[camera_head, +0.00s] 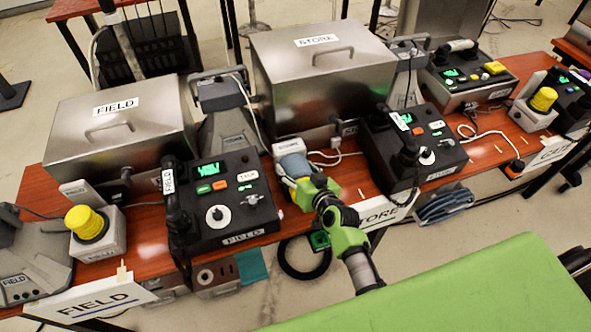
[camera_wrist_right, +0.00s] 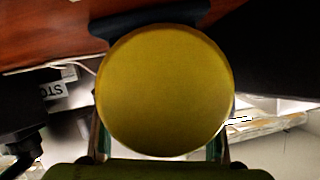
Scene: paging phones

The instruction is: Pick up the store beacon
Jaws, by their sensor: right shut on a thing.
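The store beacon has a pale box with a small STORE label (camera_head: 288,146) and a yellow dome (camera_wrist_right: 165,92). In the head view it is at the table's front edge, between the field and store phone units, and its dome is mostly covered by my right gripper (camera_head: 294,172). In the right wrist view the round yellow dome fills the middle, between the two fingers, whose tips are hidden behind it. The right gripper is shut on the beacon. I cannot tell whether its base touches the table. My left gripper is not in view.
The field phone unit (camera_head: 230,200) stands left of the beacon and the store phone unit (camera_head: 425,148) right. The STORE metal box (camera_head: 318,80) is behind. Another yellow-domed beacon (camera_head: 88,224) sits far left. White cables lie near the store beacon. A green surface (camera_head: 450,295) fills the foreground.

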